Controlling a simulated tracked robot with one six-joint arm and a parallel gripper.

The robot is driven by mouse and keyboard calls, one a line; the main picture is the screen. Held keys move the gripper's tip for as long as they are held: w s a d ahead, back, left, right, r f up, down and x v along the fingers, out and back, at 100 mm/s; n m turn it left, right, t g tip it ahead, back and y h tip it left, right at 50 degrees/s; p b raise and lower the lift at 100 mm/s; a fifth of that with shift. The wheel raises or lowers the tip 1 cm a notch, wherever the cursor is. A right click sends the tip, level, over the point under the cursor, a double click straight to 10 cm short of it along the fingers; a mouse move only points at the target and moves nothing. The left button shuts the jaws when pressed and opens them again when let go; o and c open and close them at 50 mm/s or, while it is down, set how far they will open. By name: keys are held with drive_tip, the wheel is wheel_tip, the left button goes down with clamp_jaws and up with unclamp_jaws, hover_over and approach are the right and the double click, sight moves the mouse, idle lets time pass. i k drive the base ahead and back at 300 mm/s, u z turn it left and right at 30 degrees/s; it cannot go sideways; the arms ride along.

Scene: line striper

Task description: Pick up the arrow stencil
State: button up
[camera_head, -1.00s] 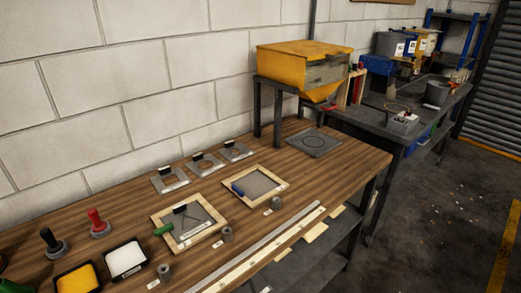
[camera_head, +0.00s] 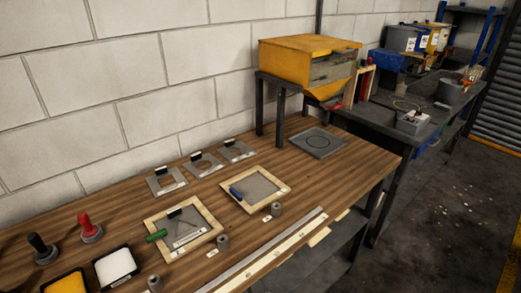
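Several flat grey stencil plates with upright black handles are on the wooden bench. Three lie in a row near the wall: the left plate (camera_head: 166,187), the middle plate (camera_head: 204,168) and the right plate (camera_head: 236,154). Their openings look rounded or broad. Another grey plate (camera_head: 188,232) lies inside the left wooden frame (camera_head: 150,221). It has thin, angled lines that may be an arrow, and a white label at its front edge. I cannot read the labels, so I am not certain which is the arrow stencil. My gripper is not in view.
A green-handled tool (camera_head: 157,236) rests on the left frame. A blue tool (camera_head: 236,193) lies in the right frame (camera_head: 280,186). Black (camera_head: 40,247) and red (camera_head: 88,226) handled stampers stand at left, near white (camera_head: 115,266) and yellow (camera_head: 67,284) pads. A yellow hopper (camera_head: 290,66) stands behind.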

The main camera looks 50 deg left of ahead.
sight(246, 151)
drive_tip(key=z, duration=0.2)
drive_tip(key=i, duration=1.7)
drive_tip(key=u, duration=2.7)
